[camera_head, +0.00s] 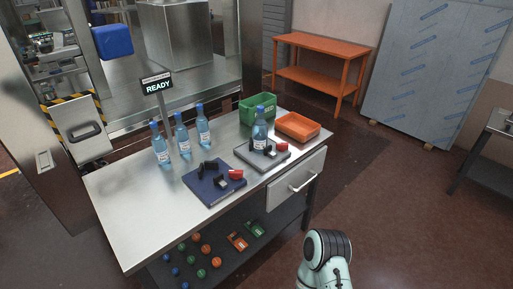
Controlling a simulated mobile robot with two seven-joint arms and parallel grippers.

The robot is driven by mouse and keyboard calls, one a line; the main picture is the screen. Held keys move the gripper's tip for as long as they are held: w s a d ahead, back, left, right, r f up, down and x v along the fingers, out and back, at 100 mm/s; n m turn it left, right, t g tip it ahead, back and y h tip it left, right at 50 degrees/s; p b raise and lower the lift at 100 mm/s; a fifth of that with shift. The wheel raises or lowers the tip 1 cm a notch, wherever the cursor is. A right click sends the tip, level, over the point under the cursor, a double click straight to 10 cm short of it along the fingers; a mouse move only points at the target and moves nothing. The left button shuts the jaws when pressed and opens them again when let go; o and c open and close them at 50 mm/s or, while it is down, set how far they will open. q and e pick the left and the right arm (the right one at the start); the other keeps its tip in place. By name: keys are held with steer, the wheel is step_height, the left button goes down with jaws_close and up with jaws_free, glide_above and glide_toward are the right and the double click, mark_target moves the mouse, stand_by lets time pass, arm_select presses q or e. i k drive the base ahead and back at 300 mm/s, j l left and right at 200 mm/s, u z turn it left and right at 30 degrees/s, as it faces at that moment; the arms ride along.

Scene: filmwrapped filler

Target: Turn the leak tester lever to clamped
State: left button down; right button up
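Two small fixtures sit on the steel table (135,205). The nearer one has a dark blue base plate (205,192) with black blocks and a red lever or knob (236,174); no bottle stands on it. The farther one has a grey base (267,163), black blocks and a red part (282,147); a blue bottle (260,128) stands upright on it. I cannot tell from markings which is the leak tester, nor read either lever's position. Neither of my grippers shows; only a pale arm link with a black joint, mine, shows at the bottom right.
Three blue bottles (182,137) stand at the table's back left near a READY sign (158,87). A green bin (257,108) and an orange tray (297,126) stand at the far right. A drawer (297,180) faces the open floor. The table's left part is bare.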

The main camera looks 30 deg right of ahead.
mark_target(281, 146)
steer(key=u, duration=0.25)
steer(key=l+u, duration=0.95)
steer(key=k+l+u, duration=0.1)
steer(key=l, duration=0.25)
steer(key=k+l+u, duration=0.1)
steer(key=l, duration=0.2)
steer(key=k+l+u, duration=0.15)
steer(key=l, duration=0.2)
steer(key=k+l, duration=0.1)
steer(key=l, duration=0.25)
steer(key=k+l, duration=0.1)
steer(key=l, duration=0.25)
steer(key=k+l, duration=0.1)
steer(key=l, duration=0.25)
steer(key=u, duration=0.05)
